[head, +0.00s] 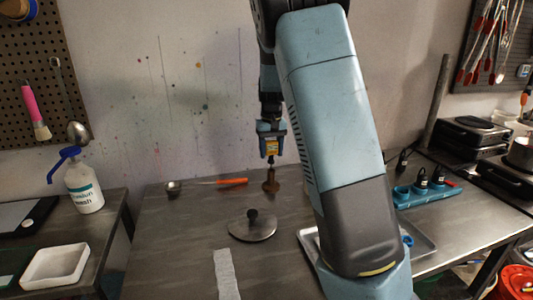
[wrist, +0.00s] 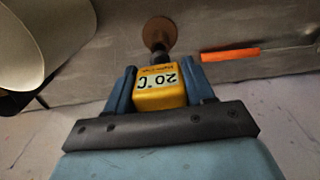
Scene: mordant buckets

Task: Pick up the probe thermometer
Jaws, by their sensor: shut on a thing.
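The probe thermometer (wrist: 160,97) has a yellow body with a 20°C readout. In the wrist view it sits between the two blue fingers of my gripper (wrist: 160,82), which is shut on it. In the head view my gripper (head: 271,140) hangs above the back of the middle table, with the yellow thermometer (head: 271,148) between its fingers. A dark part below the body points down at a brown round piece (head: 271,184). I cannot tell whether the thermometer is clear of that piece.
A ladle with an orange handle (head: 232,181) lies left of the brown piece. A round lid with a black knob (head: 252,229) is nearer. A grey cloth strip (head: 226,275) lies at the front. A metal tray (head: 424,245) is partly behind my arm. A wash bottle (head: 83,187) stands at left.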

